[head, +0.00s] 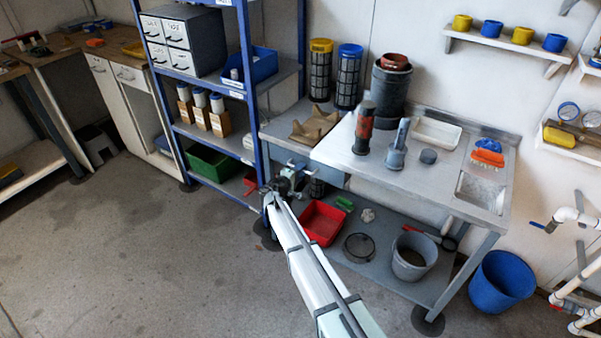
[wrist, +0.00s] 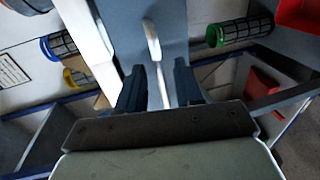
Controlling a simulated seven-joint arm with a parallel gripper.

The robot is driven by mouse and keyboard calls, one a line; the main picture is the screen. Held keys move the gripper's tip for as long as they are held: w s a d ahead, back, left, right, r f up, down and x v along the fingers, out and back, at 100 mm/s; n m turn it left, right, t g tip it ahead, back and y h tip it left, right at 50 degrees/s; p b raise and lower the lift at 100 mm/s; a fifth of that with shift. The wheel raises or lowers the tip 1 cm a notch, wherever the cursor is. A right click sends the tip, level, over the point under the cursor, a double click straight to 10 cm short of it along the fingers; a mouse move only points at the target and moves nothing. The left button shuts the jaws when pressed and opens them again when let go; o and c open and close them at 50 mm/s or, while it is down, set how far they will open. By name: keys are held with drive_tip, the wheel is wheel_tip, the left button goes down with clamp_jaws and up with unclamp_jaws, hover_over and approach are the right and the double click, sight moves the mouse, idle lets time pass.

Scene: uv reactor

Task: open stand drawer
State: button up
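The stand's drawer has a blue-grey front (head: 328,175) under the left part of the steel worktop, and it looks closed. In the wrist view the blue-grey panel (wrist: 188,28) fills the top middle, with a pale bar handle (wrist: 152,40) on it. My gripper (head: 284,183) is at the stand's left front, near the drawer front. In the wrist view my gripper (wrist: 160,85) is open, with its dark fingers apart on either side of the handle's line. I cannot tell whether a finger touches the handle.
A blue shelf rack (head: 250,100) stands close on the left. The worktop (head: 340,155) carries several upright filters and pots. Below are a red tray (head: 322,222) and a grey bucket (head: 413,256). A blue bucket (head: 501,282) stands at right. Floor in front-left is clear.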

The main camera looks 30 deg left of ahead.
drive_tip(key=shift+w, duration=0.2)
drive_tip(key=shift+c, duration=0.3)
clamp_jaws()
idle(1.1)
